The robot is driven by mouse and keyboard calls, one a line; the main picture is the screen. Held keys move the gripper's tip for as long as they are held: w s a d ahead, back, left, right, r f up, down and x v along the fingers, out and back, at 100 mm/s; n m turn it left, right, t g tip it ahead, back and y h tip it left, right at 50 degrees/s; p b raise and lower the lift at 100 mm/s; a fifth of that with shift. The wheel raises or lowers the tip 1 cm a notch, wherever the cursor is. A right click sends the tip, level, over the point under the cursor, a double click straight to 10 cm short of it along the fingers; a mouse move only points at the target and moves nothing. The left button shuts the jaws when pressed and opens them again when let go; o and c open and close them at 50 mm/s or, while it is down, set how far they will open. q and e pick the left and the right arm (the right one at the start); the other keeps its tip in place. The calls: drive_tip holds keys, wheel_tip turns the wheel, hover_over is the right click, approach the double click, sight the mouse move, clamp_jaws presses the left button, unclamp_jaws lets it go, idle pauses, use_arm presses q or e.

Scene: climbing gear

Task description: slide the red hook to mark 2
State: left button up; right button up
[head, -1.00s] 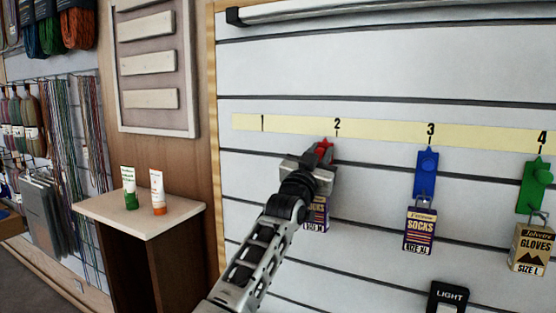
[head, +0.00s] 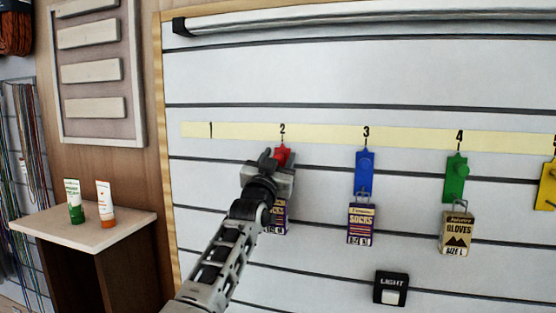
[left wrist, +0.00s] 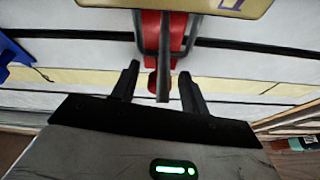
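The red hook (head: 283,154) is on the slatted wall, its top directly below mark 2 (head: 282,131) on the yellow number strip. My left gripper (head: 275,160) is at the hook and hides its lower part. A purple socks pack (head: 280,217) hangs below, partly covered by my arm. In the left wrist view the red hook (left wrist: 178,32) and its metal prong lie between the two black fingers of my left gripper (left wrist: 159,73). The fingers stand apart with gaps on both sides, so it is open. My right gripper is not in view.
A blue hook (head: 365,175) with a socks pack is under mark 3. A green hook (head: 457,180) with a gloves pack is under mark 4. A yellow hook (head: 547,187) is at the right edge. A side table (head: 85,228) with two tubes stands left.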

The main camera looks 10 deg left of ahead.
use_arm(q)
drive_tip(key=shift+s+f, duration=0.1)
drive_tip(key=shift+s+a+f, duration=0.1)
drive_tip(key=shift+s+f, duration=0.25)
drive_tip(key=shift+s, duration=0.2)
drive_tip(key=b+v, duration=0.3)
drive_tip(key=v, duration=1.1)
drive_tip(key=shift+s, duration=0.2)
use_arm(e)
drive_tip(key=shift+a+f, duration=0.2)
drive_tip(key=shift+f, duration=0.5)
use_arm(q)
drive_tip(key=shift+w+a+r, duration=0.1)
drive_tip(key=p+x, duration=0.3)
drive_tip(key=x, duration=1.2)
drive_tip(key=shift+w+r, duration=0.15)
drive_tip(key=shift+w, duration=0.15)
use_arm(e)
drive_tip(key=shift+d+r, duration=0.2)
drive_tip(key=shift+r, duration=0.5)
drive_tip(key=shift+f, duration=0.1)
